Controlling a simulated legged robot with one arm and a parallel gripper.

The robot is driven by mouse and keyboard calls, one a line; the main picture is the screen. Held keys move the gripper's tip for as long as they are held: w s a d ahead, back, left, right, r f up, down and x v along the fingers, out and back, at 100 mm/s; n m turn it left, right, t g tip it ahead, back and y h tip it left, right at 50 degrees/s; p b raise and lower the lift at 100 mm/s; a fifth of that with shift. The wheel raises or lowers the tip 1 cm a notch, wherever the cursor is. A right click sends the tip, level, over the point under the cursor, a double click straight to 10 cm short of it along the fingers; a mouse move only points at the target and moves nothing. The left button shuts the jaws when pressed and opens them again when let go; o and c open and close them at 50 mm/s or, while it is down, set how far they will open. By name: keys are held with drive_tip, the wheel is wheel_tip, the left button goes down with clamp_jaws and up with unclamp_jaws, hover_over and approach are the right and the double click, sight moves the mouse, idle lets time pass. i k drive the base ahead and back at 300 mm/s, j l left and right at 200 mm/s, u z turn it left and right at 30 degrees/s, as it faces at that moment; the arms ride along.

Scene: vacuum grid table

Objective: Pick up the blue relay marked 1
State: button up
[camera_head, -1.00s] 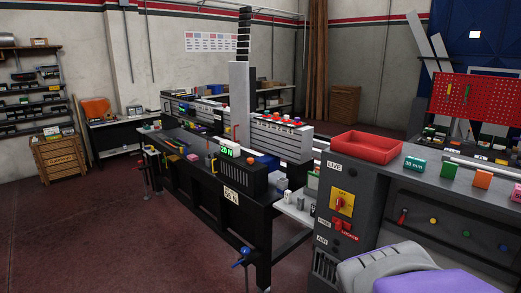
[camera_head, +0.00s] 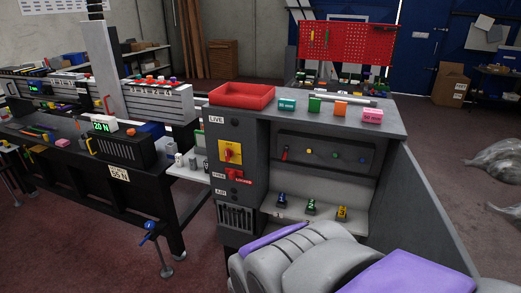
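The blue relay (camera_head: 282,199) stands on the pale shelf inside the open bay of the grey cabinet, at the left of a row of three. Its mark is small, but looks like a 1. A green relay (camera_head: 311,207) marked 2 stands to its right, and a yellow relay (camera_head: 342,213) is at the right end. All three stand apart from each other. Grey and purple parts of my own body fill the bottom of the view, in front of the cabinet. I cannot make out my gripper's fingers.
A red tray (camera_head: 241,95) and several coloured blocks sit on the cabinet top (camera_head: 385,117). The front panel has a yellow switch plate (camera_head: 230,151). A grey side wall (camera_head: 420,190) bounds the bay at right. A black workbench (camera_head: 100,205) stands left; open floor lies right.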

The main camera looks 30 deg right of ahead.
sight(282, 196)
drive_tip(key=i+j+z, duration=0.3)
drive_tip(key=i, duration=0.25)
drive_tip(key=i+j+z, duration=0.25)
drive_tip(key=i+j, duration=0.2)
drive_tip(key=i+z, duration=0.1)
drive_tip(key=z, duration=1)
